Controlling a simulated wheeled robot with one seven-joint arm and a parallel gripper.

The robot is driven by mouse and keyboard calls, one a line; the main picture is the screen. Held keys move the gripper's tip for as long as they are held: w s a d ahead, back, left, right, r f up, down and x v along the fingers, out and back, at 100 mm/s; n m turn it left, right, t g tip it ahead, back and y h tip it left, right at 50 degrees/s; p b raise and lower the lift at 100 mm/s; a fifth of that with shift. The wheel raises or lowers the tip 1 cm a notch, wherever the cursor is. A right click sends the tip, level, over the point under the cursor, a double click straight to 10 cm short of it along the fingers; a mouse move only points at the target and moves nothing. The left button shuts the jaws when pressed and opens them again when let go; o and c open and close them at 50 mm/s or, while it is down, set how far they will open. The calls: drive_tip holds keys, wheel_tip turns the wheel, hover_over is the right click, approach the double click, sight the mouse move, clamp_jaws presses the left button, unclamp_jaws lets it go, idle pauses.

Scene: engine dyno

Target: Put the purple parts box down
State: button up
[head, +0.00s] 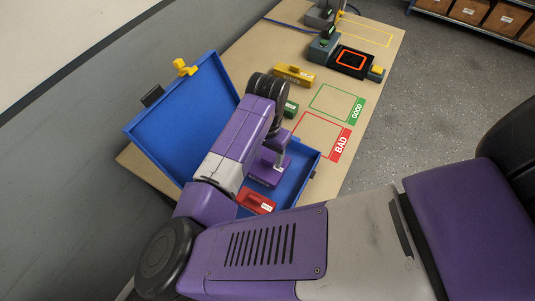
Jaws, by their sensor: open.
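The purple parts box (266,174) lies in the open blue case (308,170), on the floor of its tray as far as I can tell. My gripper (274,160) is right above it, around or just over its top; the exact gap is too small to tell. The jaws are open. My purple forearm hides part of the case and the box's left side. A red parts box (257,201) sits in the same case, nearer the front.
The case's raised lid (185,125) stands left of my arm. On the table (335,88) are a yellow box (294,75), a green box (291,108), a dark device with an orange-framed screen (351,60), and empty GOOD (338,102) and BAD (320,133) outlines.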

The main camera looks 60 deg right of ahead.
wheel_tip(320, 180, up, 12)
drive_tip(key=b, duration=0.1)
drive_tip(key=s+d+r+n+h, duration=0.1)
drive_tip(key=d+r+h, duration=0.25)
drive_tip(key=d, duration=0.55)
drive_tip(key=s+d+r+n+h, duration=0.1)
drive_tip(key=d+r+h, duration=0.3)
drive_tip(key=d, duration=0.5)
drive_tip(key=w+d+r+n+t+h, duration=0.45)
drive_tip(key=r+n+t+h, duration=0.2)
drive_tip(key=r, duration=0.25)
drive_tip(key=n+t+y, duration=0.8)
drive_tip(key=n+t, duration=0.1)
drive_tip(key=n, duration=0.3)
hover_over(268, 159)
drive_tip(key=d, duration=0.3)
wheel_tip(268, 159, down, 11)
drive_tip(key=s+a+f+m+y, duration=0.3)
drive_tip(key=s+a+y, duration=0.3)
drive_tip(key=s+a, duration=1.2)
drive_tip(key=shift+s+a+g, duration=0.2)
drive_tip(key=shift+a+g, duration=0.15)
drive_tip(key=shift+a, duration=0.5)
